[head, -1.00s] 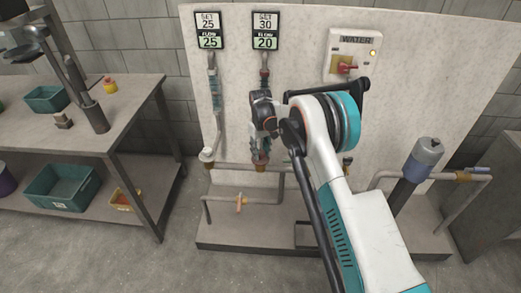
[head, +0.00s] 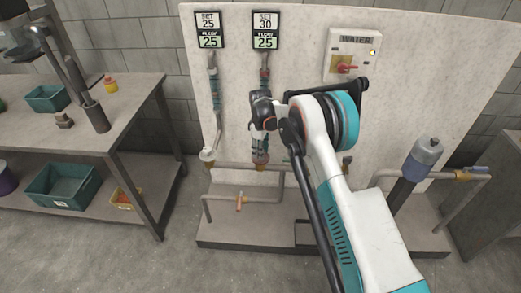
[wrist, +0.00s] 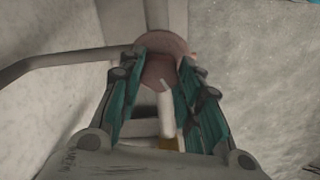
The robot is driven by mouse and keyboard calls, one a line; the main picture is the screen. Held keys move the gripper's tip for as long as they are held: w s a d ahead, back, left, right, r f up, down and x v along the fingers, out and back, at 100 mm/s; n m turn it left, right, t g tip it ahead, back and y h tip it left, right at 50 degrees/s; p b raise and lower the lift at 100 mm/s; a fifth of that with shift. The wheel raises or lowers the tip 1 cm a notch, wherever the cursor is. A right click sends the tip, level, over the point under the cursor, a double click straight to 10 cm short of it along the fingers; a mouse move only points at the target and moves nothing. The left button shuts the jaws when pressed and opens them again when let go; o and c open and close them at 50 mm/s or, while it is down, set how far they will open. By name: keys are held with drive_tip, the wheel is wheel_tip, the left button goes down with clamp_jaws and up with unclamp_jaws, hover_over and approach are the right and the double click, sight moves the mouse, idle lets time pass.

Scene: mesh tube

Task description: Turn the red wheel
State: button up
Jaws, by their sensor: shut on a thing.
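The red wheel (wrist: 165,42) is a dull red disc between and just beyond my fingertips in the wrist view. In the head view it (head: 261,157) shows small below my gripper (head: 260,143), at the foot of the second pipe, partly hidden by the fingers. My gripper is shut on the wheel, its teal fingers (wrist: 163,60) on either side of it in the wrist view. Above that pipe, a display (head: 265,30) reads SET 30 and FLOW 25. The display to its left (head: 209,30) reads SET 25 and FLOW 25.
A white panel (head: 420,70) stands behind the pipes, with a WATER switch box (head: 350,55) on it. A blue-grey cylinder (head: 424,155) and pipework stand at the right. A workbench (head: 125,95) with bins is at the left. The floor in front is clear.

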idle(0.5)
drive_tip(key=o, duration=1)
drive_tip(key=shift+o, duration=0.2)
wheel_tip(320, 180, up, 12)
